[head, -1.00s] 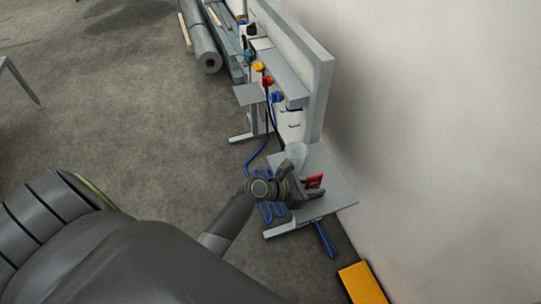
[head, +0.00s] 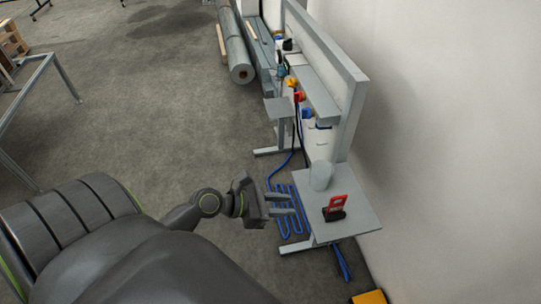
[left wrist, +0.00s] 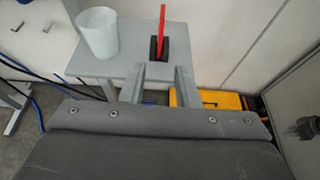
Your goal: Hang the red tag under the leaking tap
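The red tag (head: 338,202) stands upright in a small black holder (head: 334,215) on a grey side shelf (head: 358,212). In the left wrist view the tag (left wrist: 162,30) shows ahead, between the lines of the fingers. My left gripper (head: 281,204) is open and empty, to the left of the tag and apart from it, by the shelf's left edge. Yellow (head: 291,82), red (head: 298,97) and blue (head: 307,114) taps sit along the bench beyond. I cannot tell which one leaks. My right gripper is not in view.
A pale translucent cup (head: 320,176) stands on the shelf near the tag. Blue hose (head: 283,222) lies looped on the floor below. A white wall bounds the right side. A yellow box (left wrist: 215,99) is on the floor past the shelf. Open floor lies left.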

